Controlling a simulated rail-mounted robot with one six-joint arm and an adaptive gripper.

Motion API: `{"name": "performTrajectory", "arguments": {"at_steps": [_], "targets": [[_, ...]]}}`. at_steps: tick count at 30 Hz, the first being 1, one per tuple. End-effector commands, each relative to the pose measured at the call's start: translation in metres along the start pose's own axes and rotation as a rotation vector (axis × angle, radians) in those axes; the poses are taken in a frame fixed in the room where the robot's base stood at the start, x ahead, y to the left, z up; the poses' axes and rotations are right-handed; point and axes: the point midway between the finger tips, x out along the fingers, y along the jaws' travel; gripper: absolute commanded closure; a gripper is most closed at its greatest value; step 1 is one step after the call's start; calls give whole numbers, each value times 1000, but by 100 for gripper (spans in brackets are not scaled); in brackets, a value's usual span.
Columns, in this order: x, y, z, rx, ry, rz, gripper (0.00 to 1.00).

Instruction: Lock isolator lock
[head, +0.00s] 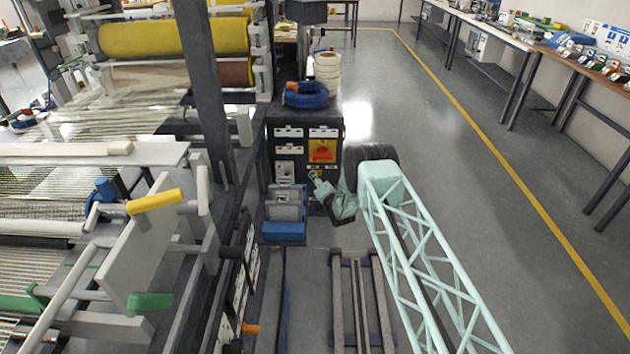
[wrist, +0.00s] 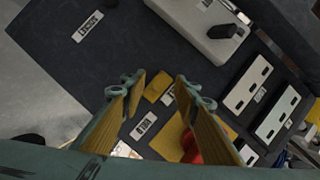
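The isolator appears to be the yellow plate with a red part (head: 322,150) on the front of the dark cabinet. In the wrist view the red part (wrist: 192,148) shows partly behind my right-hand finger. No separate lock is clearly identifiable; a small yellow block (wrist: 158,86) shows on the dark panel between the fingertips, and I cannot tell what it is. My gripper (wrist: 160,88) is open, with its two yellow-lined fingers apart and nothing held. In the head view my gripper (head: 322,190) is just below the yellow plate, in front of the cabinet.
A light grey box with a black handle (wrist: 205,22) and white labelled plates (wrist: 247,84) are on the panel. A blue coil (head: 306,95) lies on the cabinet top. The machine with a yellow handle (head: 154,201) stands left. Clear floor (head: 460,190) lies right.

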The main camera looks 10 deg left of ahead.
Motion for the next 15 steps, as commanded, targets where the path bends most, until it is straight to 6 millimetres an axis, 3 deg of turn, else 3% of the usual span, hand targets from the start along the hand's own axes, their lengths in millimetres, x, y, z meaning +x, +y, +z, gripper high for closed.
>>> {"name": "performTrajectory", "arguments": {"at_steps": [6,15], "targets": [[14,0,0,0,0,-1,72],[19,-1,-1,0,1,-1,72]]}}
